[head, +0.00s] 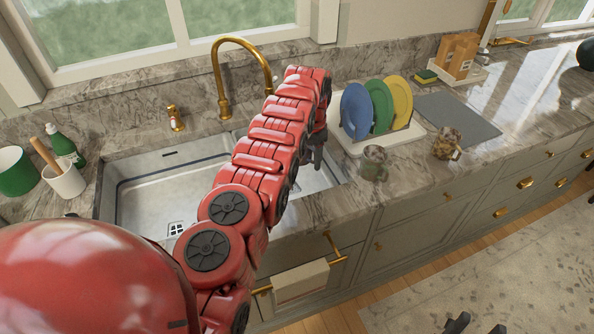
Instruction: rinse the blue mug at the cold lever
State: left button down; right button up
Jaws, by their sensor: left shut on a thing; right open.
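My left gripper (314,157) is a dark shape at the end of the red arm, over the right end of the sink (135,205). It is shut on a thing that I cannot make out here. No blue mug can be seen. A brass handle (176,118) stands left of the gold spout (219,75). No lever shows right of the spout, where my arm covers part of the view. My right gripper (472,325) is open and empty at the bottom edge, over the floor.
A greenish mug (374,164) and an amber mug (446,144) stand on the counter right of the sink. Behind them is a rack of blue, green and yellow plates (356,110). A grey mat (458,117) lies further right. A white cup (64,182) stands at left.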

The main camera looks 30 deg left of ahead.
aim_at(304, 163)
pick_arm(q)
jog(key=shift+a+f, duration=0.1)
jog(key=shift+f, duration=0.05)
jog(key=shift+s+a+f, duration=0.35)
jog(key=shift+a+f, duration=0.05)
jog(key=shift+m, duration=0.3)
jog(key=shift+a+p, duration=0.1)
jog(key=shift+p, duration=0.2)
jog(key=shift+a+f, duration=0.25)
jog(key=shift+f, duration=0.15)
jog(key=shift+a+f+p, duration=0.15)
jog(key=shift+p, duration=0.15)
jog(key=shift+s+a+f+m+p, duration=0.25)
jog(key=shift+s+f+m+p, duration=0.1)
jog(key=shift+f, duration=0.2)
jog(key=shift+s+a+f+m+p, duration=0.25)
jog(key=shift+a+f+m+p, duration=0.05)
jog(key=shift+f, duration=0.3)
jog(key=shift+s+a+f+m+p, duration=0.25)
jog(key=shift+s+f+m+p, duration=0.1)
jog(key=shift+f, duration=0.2)
